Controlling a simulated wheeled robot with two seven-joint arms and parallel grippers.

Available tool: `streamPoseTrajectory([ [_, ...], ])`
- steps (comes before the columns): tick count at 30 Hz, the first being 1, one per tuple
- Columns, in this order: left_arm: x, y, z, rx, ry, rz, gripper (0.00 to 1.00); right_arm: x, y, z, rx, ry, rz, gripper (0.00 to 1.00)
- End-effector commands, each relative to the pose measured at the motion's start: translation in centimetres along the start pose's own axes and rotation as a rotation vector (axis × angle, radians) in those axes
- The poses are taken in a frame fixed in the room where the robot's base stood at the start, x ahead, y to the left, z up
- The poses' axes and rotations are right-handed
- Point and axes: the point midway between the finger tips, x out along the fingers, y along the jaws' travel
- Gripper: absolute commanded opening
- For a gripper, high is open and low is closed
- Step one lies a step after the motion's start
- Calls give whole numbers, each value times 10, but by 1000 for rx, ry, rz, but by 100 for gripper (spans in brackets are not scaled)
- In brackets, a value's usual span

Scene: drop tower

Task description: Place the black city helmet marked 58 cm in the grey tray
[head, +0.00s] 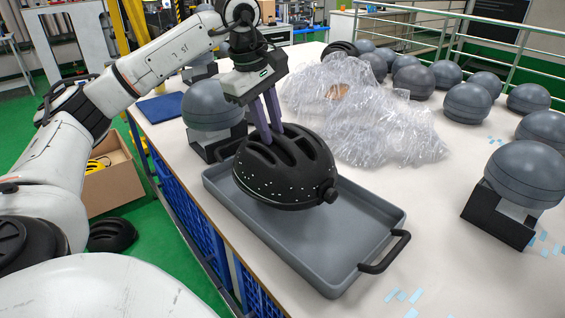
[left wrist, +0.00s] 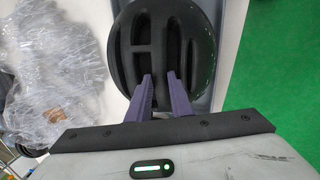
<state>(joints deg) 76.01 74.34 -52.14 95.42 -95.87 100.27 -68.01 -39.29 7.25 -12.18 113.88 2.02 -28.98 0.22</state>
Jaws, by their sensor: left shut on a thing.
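The black helmet (head: 285,168) has long vents, small white specks and a round knob at its right end. No size mark is readable on it. My left gripper (head: 268,138) is shut on the helmet, its purple fingers at the vents on top. The left wrist view also shows the helmet (left wrist: 166,45) beyond the fingertips (left wrist: 158,82). The grey tray (head: 330,270) lies on the table with a black handle at its near right end. The helmet is over the tray's far half; I cannot tell whether it touches the tray floor. My right gripper is not in view.
Crumpled clear plastic wrap (head: 365,110) lies right of the helmet. Grey headforms stand behind the tray (head: 213,105) and at right (head: 525,175), with several more at the back. A cardboard box (head: 112,175) and another black helmet (head: 111,235) are on the green floor.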

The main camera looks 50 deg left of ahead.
Motion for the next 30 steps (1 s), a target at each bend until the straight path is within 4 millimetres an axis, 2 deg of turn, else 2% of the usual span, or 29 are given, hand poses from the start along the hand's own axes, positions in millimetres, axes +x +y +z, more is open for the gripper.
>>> streamPoseTrajectory([
  [1, 9, -3, -1, -1, 0, 1, 0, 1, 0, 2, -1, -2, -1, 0],
  [13, 53, -14, -2, 0, -1, 3, 0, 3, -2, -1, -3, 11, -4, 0],
  [25, 60, -15, -2, 0, -2, 4, 0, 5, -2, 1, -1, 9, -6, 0],
  [26, 60, -16, -2, 0, -1, 1, 21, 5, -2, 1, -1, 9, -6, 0],
  [29, 59, -16, -2, 1, -1, 2, 38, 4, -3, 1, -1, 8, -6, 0],
  [30, 59, -16, -2, 1, -1, 2, 38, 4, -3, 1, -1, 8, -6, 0],
])
